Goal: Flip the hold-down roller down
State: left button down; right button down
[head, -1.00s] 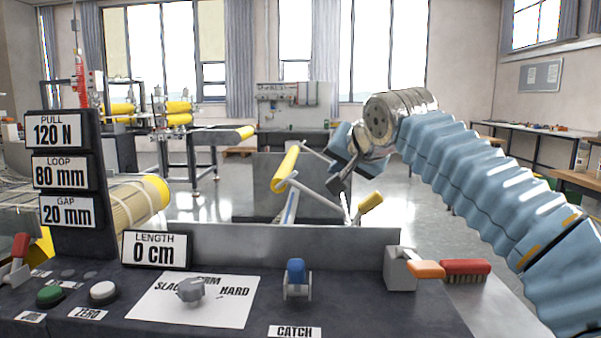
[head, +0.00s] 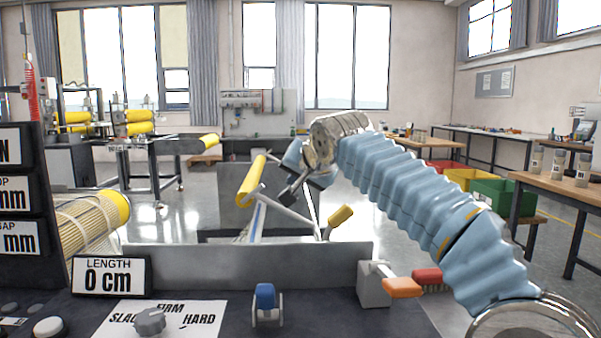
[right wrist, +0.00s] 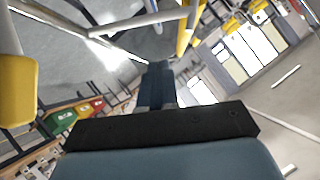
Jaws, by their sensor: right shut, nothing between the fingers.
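The hold-down roller (head: 251,181) is a yellow cylinder on pale metal arms, standing raised beyond the grey front panel. A smaller yellow grip (head: 341,216) sits at the end of a metal bar to its right. In the right wrist view a yellow piece (right wrist: 18,90) shows at the left edge and metal bars cross the top. My right gripper (head: 286,199) is shut and empty, close to the roller's metal arms. I cannot tell whether it touches them. Its closed fingers (right wrist: 157,80) also show in the right wrist view. My left gripper is not in view.
A grey panel (head: 225,264) runs along the front. On the dark console stand the length display (head: 111,276), a blue-topped catch lever (head: 266,300) and a grey block with an orange handle (head: 402,287). A red brush (head: 428,279) lies beside it. Colored bins (head: 497,203) stand at the right.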

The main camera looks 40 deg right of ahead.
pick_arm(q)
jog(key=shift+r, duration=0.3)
pick_arm(e)
jog(key=w+f, duration=0.5)
jog(key=shift+a, duration=0.3)
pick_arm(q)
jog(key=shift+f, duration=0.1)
pick_arm(e)
jog(key=shift+f, duration=0.15)
